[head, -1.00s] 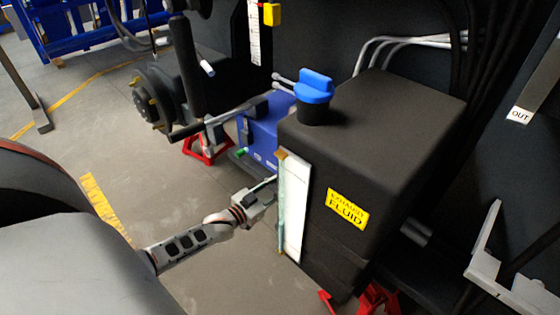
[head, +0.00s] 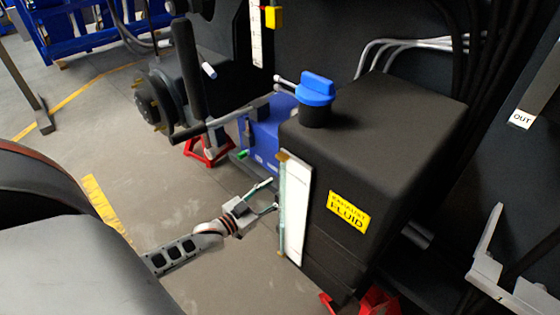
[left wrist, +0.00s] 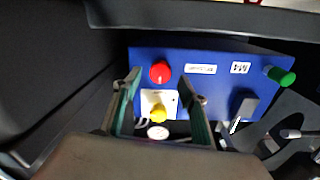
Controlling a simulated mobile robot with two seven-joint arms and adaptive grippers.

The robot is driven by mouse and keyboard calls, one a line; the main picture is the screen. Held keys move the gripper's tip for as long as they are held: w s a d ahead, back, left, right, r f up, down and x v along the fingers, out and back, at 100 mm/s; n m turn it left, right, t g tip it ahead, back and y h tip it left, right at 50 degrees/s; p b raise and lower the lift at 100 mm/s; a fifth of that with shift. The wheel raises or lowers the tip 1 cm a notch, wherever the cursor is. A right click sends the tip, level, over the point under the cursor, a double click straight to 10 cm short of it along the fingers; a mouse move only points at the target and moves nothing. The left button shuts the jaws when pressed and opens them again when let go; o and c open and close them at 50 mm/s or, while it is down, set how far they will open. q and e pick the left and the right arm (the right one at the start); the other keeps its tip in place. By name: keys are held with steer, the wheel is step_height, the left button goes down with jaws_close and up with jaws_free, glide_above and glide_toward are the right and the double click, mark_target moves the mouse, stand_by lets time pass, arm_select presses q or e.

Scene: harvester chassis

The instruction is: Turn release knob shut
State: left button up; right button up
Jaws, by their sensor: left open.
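A blue unit (head: 265,138) sits on the far side of the black exhaust fluid tank, partly hidden by it. In the left wrist view its face (left wrist: 222,90) carries a red knob (left wrist: 160,72), a yellow knob (left wrist: 159,114) below it on a white plate, and a green knob (left wrist: 281,76) at the right end. No label tells me which one is the release knob. My left gripper (head: 271,196) is open and empty, short of the blue unit. In the left wrist view its fingers frame the red and yellow knobs. My right gripper is out of view.
The black tank (head: 390,130) with a blue cap (head: 317,88) and a white level strip (head: 296,210) stands close to the right of my left gripper. A red stand (head: 208,152) is beyond. The grey floor (head: 150,120) on the left is mostly clear.

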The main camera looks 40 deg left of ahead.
arm_select(q)
steer(key=s, duration=0.8)
steer(key=shift+s+a, duration=0.15)
steer(key=shift+a, duration=0.3)
steer(key=shift+r, duration=0.1)
